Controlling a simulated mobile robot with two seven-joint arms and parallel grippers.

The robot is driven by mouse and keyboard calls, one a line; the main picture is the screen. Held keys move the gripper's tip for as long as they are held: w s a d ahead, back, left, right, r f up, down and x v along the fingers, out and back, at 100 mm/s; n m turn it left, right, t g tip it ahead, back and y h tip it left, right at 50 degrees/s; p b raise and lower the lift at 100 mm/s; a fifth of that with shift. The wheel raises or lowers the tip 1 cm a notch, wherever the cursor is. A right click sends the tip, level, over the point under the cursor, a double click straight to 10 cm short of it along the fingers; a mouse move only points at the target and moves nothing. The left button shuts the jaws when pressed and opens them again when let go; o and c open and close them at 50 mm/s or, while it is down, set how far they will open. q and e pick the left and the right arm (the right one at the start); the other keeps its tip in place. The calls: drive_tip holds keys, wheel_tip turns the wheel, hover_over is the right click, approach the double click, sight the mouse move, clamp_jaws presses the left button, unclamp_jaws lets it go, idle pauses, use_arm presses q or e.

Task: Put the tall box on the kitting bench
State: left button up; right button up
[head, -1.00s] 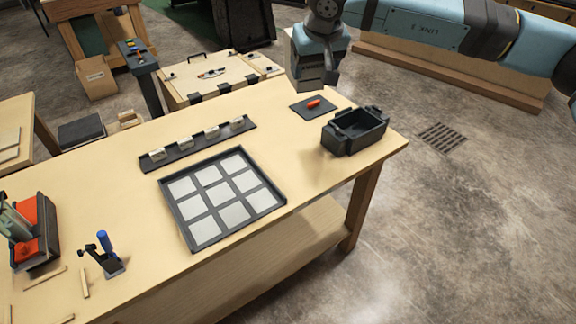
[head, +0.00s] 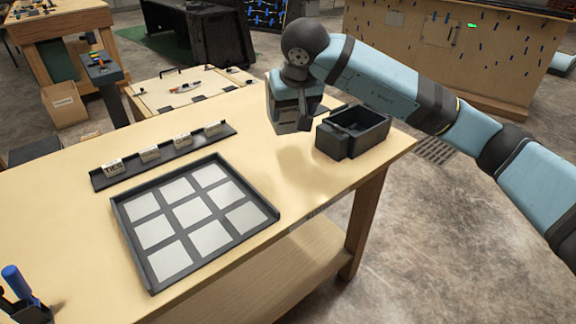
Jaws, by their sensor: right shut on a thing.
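The bench (head: 70,225) is a light wooden table with a dark tray of white squares (head: 197,215) on it. A dark open-topped box (head: 368,138) with a block-like lug on its near left end stands at the bench's right end. I cannot tell whether it is the tall box. My right gripper (head: 308,122) is low over the bench, just left of this box. My left gripper is not in view.
A dark rail (head: 165,156) with several small labelled blocks lies behind the tray. A blue-handled tool (head: 18,285) stands at the lower left. A cardboard box (head: 63,104) sits on the floor at the upper left. The bench top in front of my right gripper is clear.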

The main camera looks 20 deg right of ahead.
wheel_tip(320, 180, down, 14)
drive_tip(key=shift+f+b, duration=0.1)
drive_tip(key=shift+b, duration=0.55)
drive_tip(key=shift+f, duration=0.25)
drive_tip(key=o, duration=1.1)
drive_tip(key=shift+c, duration=0.2)
drive_tip(key=shift+r, duration=0.1)
